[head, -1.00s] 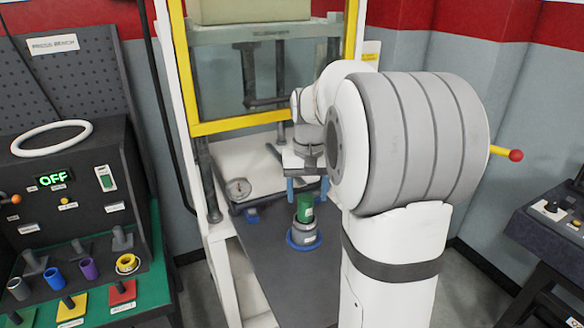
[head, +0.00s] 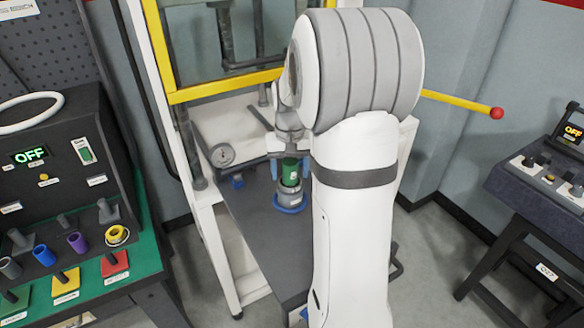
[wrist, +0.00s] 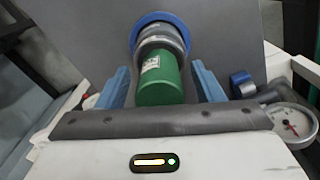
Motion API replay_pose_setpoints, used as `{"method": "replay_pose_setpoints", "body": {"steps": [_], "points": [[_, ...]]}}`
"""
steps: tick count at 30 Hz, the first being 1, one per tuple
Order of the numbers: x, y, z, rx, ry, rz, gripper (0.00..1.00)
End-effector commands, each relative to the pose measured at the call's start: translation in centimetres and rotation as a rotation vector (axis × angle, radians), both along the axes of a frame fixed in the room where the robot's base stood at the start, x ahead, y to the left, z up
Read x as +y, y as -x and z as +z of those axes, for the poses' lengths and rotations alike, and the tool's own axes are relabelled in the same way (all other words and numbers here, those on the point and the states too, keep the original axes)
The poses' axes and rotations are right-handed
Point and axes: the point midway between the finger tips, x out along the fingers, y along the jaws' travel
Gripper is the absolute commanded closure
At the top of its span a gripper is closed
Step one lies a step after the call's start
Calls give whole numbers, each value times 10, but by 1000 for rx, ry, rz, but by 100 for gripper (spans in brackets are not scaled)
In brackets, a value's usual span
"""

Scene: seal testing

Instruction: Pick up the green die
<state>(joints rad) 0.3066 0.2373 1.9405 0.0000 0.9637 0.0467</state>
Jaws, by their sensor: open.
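The green die (head: 290,174) is an upright cylinder with a pale label. It sits on a grey cylindrical piece (head: 290,195) inside a blue ring (head: 290,206) on the dark grey plate of the press. In the wrist view the green die (wrist: 159,82) lies between the two blue fingers of my gripper (wrist: 162,78). The fingers are open, with a visible gap on each side of the die. In the head view my gripper (head: 290,172) is at the die's height, and my arm covers part of the right side.
A round gauge (head: 222,155) and a small blue part (head: 237,181) are left of the die. The yellow press frame (head: 225,86) rises behind. A bench with coloured cylinders (head: 78,242) is at left, a control table (head: 535,195) at right.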

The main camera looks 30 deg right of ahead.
Motion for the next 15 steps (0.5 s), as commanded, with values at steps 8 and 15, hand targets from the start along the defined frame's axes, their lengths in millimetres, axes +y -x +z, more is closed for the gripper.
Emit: {"method": "replay_pose_setpoints", "body": {"steps": [8,15], "points": [[0,0,0,0,0,-1,57],[-1,0,0,0,0,-1,77]]}}
